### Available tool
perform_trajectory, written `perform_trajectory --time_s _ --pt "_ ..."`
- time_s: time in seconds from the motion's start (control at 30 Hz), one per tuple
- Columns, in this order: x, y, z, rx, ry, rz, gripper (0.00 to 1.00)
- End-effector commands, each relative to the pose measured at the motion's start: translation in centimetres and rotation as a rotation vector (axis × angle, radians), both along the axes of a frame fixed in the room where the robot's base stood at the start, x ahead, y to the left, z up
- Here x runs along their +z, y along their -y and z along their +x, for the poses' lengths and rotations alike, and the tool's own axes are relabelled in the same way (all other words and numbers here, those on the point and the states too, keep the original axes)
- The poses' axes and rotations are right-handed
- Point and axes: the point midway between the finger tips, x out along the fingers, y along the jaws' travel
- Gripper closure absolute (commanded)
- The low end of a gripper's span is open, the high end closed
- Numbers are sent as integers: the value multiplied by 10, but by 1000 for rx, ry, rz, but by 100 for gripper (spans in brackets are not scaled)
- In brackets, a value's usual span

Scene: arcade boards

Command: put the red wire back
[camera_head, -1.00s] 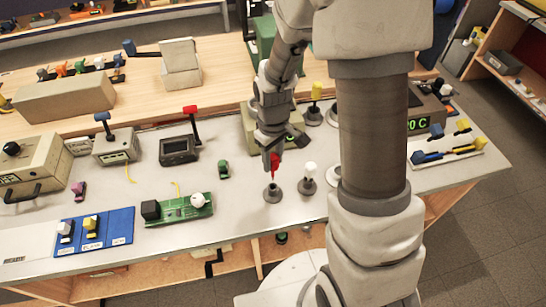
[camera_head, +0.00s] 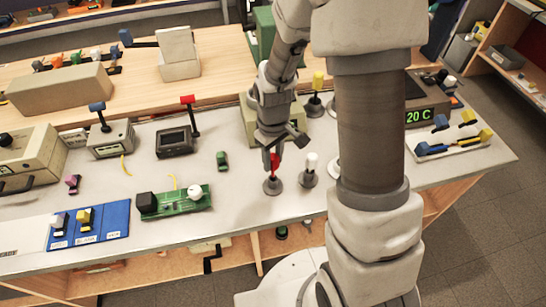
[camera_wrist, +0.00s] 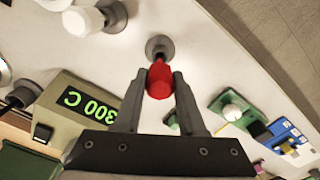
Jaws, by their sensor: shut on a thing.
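The red wire (camera_head: 274,160) is a slim red piece, upright, between the fingers of my gripper (camera_head: 273,153). Its lower end meets the round grey stand (camera_head: 272,187) on the bench; I cannot tell how deep it sits. In the wrist view the red wire (camera_wrist: 160,80) shows large between the two fingertips of my gripper (camera_wrist: 160,78), with the grey stand (camera_wrist: 160,46) just beyond it. My gripper is shut on the red wire. The fingers hide part of it.
A stand with a white-topped piece (camera_head: 309,165) is close on the right. A yellow-topped piece (camera_head: 318,80) stands behind. A green board (camera_head: 173,202) and a small green piece (camera_head: 222,160) lie to the left. The bench front between is clear.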

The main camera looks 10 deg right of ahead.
Motion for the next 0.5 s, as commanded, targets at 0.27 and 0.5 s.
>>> perform_trajectory --time_s 0.27,0.5 --pt "-15 0 0 0 0 0 100" --pt "-26 0 0 0 0 0 100"
